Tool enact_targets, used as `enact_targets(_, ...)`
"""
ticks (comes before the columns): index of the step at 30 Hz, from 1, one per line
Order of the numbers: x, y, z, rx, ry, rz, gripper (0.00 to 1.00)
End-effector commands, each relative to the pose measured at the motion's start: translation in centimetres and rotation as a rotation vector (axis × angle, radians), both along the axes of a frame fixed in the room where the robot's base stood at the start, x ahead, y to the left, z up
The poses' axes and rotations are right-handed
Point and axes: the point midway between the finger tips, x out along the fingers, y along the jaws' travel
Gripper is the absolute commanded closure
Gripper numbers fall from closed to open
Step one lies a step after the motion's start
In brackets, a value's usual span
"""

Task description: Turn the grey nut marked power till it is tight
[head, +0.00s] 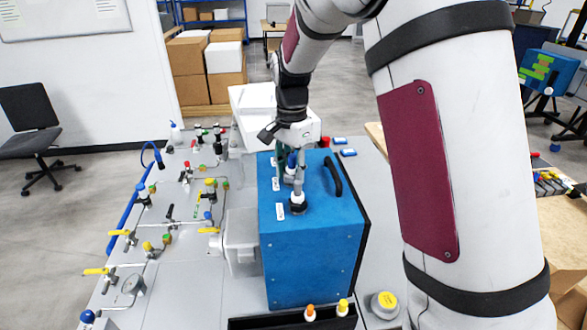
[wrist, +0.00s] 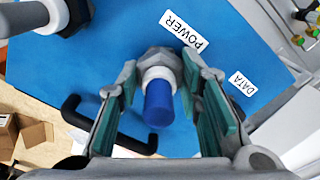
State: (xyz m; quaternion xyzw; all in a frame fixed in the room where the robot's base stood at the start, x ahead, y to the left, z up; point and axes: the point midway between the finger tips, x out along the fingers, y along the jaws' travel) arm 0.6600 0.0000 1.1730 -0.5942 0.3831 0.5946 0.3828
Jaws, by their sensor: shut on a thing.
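The grey hex nut (wrist: 160,57) sits beside the POWER label (wrist: 184,30) on the blue box top. A white collar (wrist: 158,77) and a blue plug end (wrist: 159,104) stand up from it toward the wrist camera. My gripper (wrist: 159,70) has its green-padded fingers on both sides of the nut and is shut on it. In the head view my gripper (head: 289,174) reaches down to the top of the blue box (head: 312,262), and the fingers hide most of the nut there.
Another connector (head: 298,203) stands close on the box's near side. A black handle (head: 333,176) rises to the right of my gripper. A DATA label (wrist: 242,83) lies beyond the right finger.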

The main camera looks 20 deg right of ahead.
Motion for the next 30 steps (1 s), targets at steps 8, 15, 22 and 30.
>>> enact_targets(8,-0.18,0.01,0.16,-0.003,0.0,-0.396,1.0)
enact_targets(15,-0.17,-0.01,0.18,-0.002,-0.001,-0.746,1.0)
enact_targets(22,-0.11,0.0,0.15,-0.002,-0.002,-1.061,1.0)
enact_targets(30,0.05,-0.04,0.17,0.001,-0.002,-1.156,1.0)
